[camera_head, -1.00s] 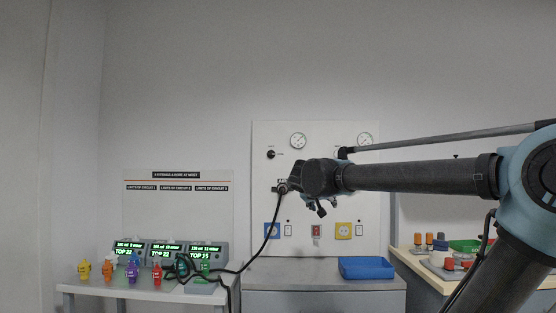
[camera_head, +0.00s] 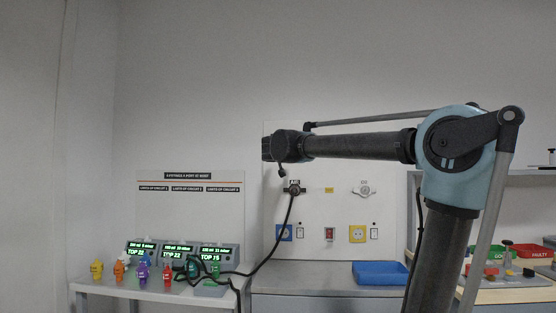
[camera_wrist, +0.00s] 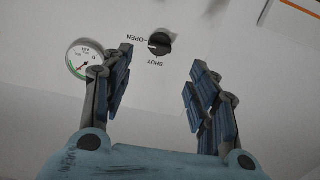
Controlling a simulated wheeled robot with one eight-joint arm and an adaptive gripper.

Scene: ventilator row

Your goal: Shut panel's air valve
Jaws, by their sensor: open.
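The white wall panel (camera_head: 328,208) carries the air valve, a black round knob (camera_wrist: 160,44) lettered OPEN and SHUT. Its pale mark points toward OPEN. My gripper (camera_wrist: 162,78) is open and empty, one finger on each side of the picture, with the knob between and beyond the fingertips, apart from them. In the head view my gripper (camera_head: 270,147) is in front of the panel's upper left, and my arm hides the knob and gauges there. A pressure gauge (camera_wrist: 84,60) shows behind the left finger in the wrist view.
A black hose (camera_head: 282,236) hangs from the panel's AIR outlet (camera_head: 294,190) to the left table, where ventilator screens (camera_head: 178,254) and several coloured fittings stand. A blue tray (camera_head: 381,273) is below the panel. Another bench with parts is at right.

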